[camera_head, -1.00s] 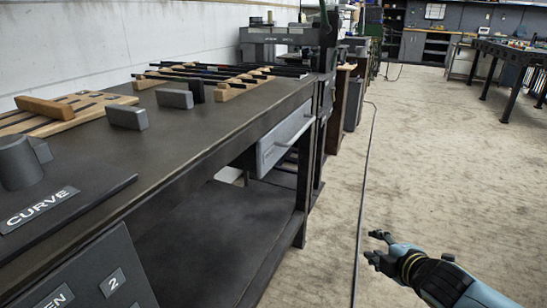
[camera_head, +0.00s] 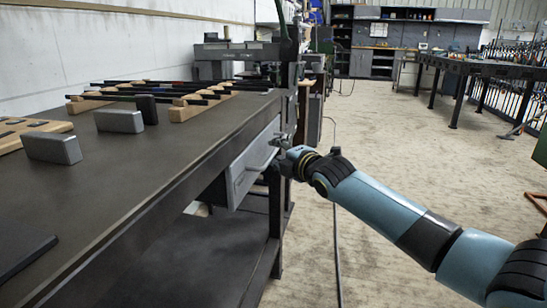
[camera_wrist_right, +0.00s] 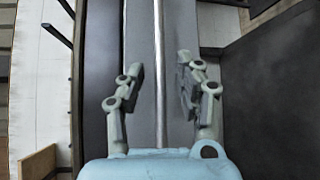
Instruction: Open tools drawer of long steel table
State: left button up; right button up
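The long steel table (camera_head: 150,185) runs along the left of the head view. Its grey drawer (camera_head: 240,182) sits under the tabletop at the far end, with a pale bar handle (camera_head: 262,160) on its front. My right gripper (camera_head: 284,148) is at the far part of the drawer front, close to the handle. In the right wrist view my right gripper (camera_wrist_right: 160,64) is open, a finger on each side of the handle (camera_wrist_right: 158,25). The fingers look apart from the bar. The drawer looks shut. My left gripper is not in view.
Grey blocks (camera_head: 120,121), a dark block (camera_head: 147,108) and wooden racks with rods (camera_head: 195,107) stand on the tabletop. A lower shelf (camera_head: 195,255) lies under the drawer. The floor (camera_head: 400,135) to the right is mostly clear. A second table (camera_head: 480,67) stands at the far right.

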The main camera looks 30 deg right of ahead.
jog(key=shift+w+d+f, duration=0.1)
jog(key=shift+w+f, duration=0.15)
jog(key=shift+w, duration=0.35)
jog(key=shift+w+r, duration=0.1)
jog(key=shift+w, duration=0.25)
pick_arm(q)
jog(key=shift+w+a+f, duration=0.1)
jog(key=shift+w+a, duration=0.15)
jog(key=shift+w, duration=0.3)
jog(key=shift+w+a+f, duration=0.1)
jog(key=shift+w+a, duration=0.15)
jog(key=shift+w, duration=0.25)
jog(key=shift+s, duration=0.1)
pick_arm(e)
jog(key=shift+c, duration=0.3)
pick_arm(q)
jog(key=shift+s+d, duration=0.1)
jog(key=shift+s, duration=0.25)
pick_arm(e)
grip_shut()
